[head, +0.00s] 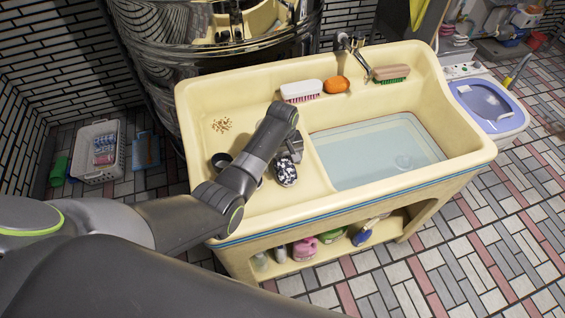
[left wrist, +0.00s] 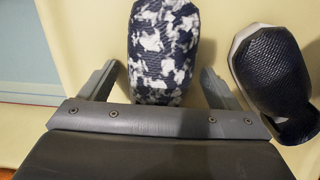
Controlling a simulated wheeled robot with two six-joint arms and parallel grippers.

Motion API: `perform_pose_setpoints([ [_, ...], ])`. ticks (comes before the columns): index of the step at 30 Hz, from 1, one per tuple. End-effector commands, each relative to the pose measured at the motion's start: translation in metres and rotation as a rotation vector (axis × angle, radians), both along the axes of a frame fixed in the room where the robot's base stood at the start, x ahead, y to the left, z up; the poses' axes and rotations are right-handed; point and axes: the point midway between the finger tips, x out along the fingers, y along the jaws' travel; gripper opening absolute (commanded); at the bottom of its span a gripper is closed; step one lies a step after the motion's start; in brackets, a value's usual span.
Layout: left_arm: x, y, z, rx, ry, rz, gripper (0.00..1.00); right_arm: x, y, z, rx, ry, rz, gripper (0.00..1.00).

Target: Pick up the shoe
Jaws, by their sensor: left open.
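A black-and-white mottled shoe (head: 286,174) lies on the left drainboard part of the cream sink (head: 195,104). It fills the middle of the left wrist view (left wrist: 163,45), with its upper end cut off by the frame. A second, dark textured shoe with a pale edge (left wrist: 273,68) lies to its right there; in the head view a dark shoe (head: 221,161) shows partly behind my arm. My left gripper (left wrist: 158,72) is open, its two fingers spread on either side of the mottled shoe with gaps; I cannot tell their height exactly. My right gripper is not in view.
The water-filled basin (head: 375,146) is right of the shoes. Brushes (head: 301,91) (head: 391,73) and an orange soap (head: 336,85) lie along the back ledge. Brown grains (head: 221,125) lie on the drainboard. Bottles (head: 305,248) stand on the shelf below.

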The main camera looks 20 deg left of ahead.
Motion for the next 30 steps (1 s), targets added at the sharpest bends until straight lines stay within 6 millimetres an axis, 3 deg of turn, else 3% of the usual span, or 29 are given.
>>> perform_pose_setpoints([
  [6,0.0002,-0.0002,-0.0001,-0.001,-0.001,0.0,0.81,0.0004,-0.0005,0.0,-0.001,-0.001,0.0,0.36],
  [20,0.0003,-0.0002,0.0001,-0.001,-0.001,0.0,0.21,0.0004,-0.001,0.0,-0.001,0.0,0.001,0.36],
  [30,0.0013,-0.0003,0.009,-0.001,-0.004,0.0,0.21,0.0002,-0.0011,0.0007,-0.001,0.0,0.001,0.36],
])
